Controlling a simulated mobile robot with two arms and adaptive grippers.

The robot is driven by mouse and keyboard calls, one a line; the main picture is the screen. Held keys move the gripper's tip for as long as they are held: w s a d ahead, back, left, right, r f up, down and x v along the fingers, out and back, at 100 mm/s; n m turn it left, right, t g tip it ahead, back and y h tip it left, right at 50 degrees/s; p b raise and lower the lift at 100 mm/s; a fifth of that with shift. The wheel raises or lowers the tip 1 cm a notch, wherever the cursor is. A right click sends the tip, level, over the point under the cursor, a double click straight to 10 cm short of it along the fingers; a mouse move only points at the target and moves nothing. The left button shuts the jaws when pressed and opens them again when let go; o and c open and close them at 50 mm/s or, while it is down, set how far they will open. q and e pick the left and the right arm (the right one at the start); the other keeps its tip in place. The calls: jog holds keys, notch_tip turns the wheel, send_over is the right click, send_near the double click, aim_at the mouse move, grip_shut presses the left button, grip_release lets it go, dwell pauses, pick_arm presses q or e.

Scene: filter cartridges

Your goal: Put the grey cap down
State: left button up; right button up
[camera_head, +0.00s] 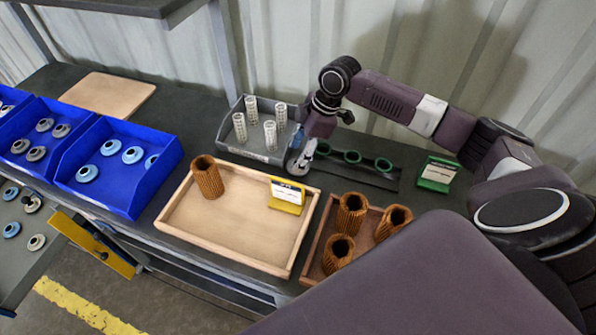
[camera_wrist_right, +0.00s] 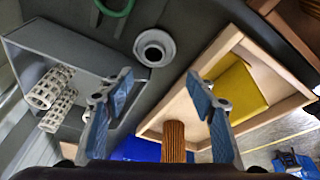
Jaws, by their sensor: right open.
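The grey cap (camera_wrist_right: 155,48) is a round, flanged piece with a dark central hole. In the right wrist view it sits on the dark bench between the grey bin and the pale wooden tray. My right gripper (camera_wrist_right: 157,82) is open, its two blue-grey fingers spread apart with nothing between them; the cap lies just beyond the fingertips. In the head view the right gripper (camera_head: 299,160) is low beside the grey bin's right end, and I cannot clearly tell the cap from the fingers there. My left gripper is not in view.
The grey bin (camera_head: 252,153) holds several white perforated cores. The pale tray (camera_head: 240,235) holds a brown pleated filter (camera_head: 207,177) and a yellow card holder (camera_head: 287,196). Green rings (camera_head: 352,156) lie right of the gripper. Blue bins (camera_head: 125,160) with caps stand left.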

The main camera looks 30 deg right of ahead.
jog(key=shift+w+d+r+n+g+h+b, duration=0.45)
jog(key=shift+d+r+n+g+h+b, duration=0.3)
jog(key=shift+b, duration=0.45)
jog(key=shift+s+d+r, duration=0.1)
jog(key=shift+d+r, duration=0.1)
jog(key=shift+d, duration=0.1)
jog(key=f, duration=0.2)
jog(key=f+p, duration=0.1)
jog(key=f, duration=0.2)
jog(key=a+f, duration=0.1)
jog(key=f, duration=0.1)
jog(key=shift+w+a+f, duration=0.1)
jog(key=shift+w+f, duration=0.05)
jog(key=shift+w, duration=0.05)
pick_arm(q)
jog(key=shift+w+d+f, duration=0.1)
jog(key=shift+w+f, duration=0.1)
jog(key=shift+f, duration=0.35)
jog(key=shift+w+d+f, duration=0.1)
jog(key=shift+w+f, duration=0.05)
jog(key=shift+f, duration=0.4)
pick_arm(e)
jog(key=c, duration=0.6)
jog(key=shift+c, duration=0.2)
